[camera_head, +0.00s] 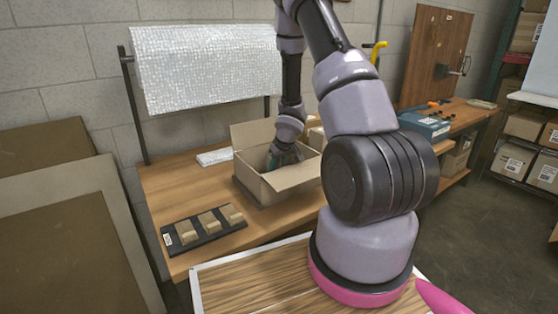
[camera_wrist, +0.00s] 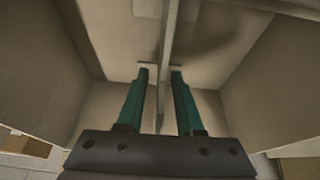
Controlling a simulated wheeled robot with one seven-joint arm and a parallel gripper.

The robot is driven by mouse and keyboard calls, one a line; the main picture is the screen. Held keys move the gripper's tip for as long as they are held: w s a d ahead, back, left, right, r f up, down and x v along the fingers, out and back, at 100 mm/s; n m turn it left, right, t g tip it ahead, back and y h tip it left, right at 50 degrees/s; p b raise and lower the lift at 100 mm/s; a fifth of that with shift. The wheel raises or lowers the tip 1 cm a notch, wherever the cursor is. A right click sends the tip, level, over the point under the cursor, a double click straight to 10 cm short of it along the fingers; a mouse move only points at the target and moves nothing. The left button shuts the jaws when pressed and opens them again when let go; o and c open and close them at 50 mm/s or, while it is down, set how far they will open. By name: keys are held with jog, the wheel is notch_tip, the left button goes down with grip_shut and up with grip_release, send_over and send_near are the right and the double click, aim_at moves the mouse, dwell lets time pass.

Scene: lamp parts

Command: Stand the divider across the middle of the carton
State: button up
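The open cardboard carton (camera_head: 262,190) stands on the wooden bench with its flaps spread. My gripper (camera_head: 284,158) reaches down into it. In the wrist view the divider (camera_wrist: 166,50) shows as a thin, pale upright panel seen edge-on, running across the carton near the middle. The two green fingers of my gripper (camera_wrist: 160,76) are on either side of the divider, with a narrow gap visible beside it, so they look open around it. The carton's inner walls (camera_wrist: 110,30) show on both sides. In the head view the divider is hidden by the carton and my arm.
A black tray (camera_head: 205,231) with several small cardboard pieces lies at the bench's front left. A roll of bubble wrap (camera_head: 205,62) hangs behind. A blue toolbox (camera_head: 424,124) stands to the right.

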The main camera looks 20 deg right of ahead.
jog(key=v, duration=1)
jog(key=shift+s+r, duration=0.15)
jog(key=shift+r, duration=0.1)
jog(key=shift+s+d+r, duration=0.15)
jog(key=shift+r, duration=0.55)
jog(key=s+r+m+h, duration=0.2)
jog(key=s+r, duration=0.2)
jog(key=r, duration=0.5)
jog(key=s+r+m+h, duration=0.2)
jog(key=s+r, duration=0.2)
jog(key=r, duration=0.5)
jog(key=s+a+r+m+t+y, duration=0.1)
jog(key=s+a+r+y, duration=0.1)
jog(key=s+a+r, duration=0.3)
jog(key=s+a+r+m+t+y, duration=0.1)
jog(key=s+a+r+y, duration=0.2)
jog(key=s, duration=0.8)
notch_tip(320, 180, up, 5)
jog(key=a, duration=0.2)
jog(key=shift+a+f+t, duration=0.15)
jog(key=shift+a+t, duration=0.15)
jog(key=shift+s, duration=0.1)
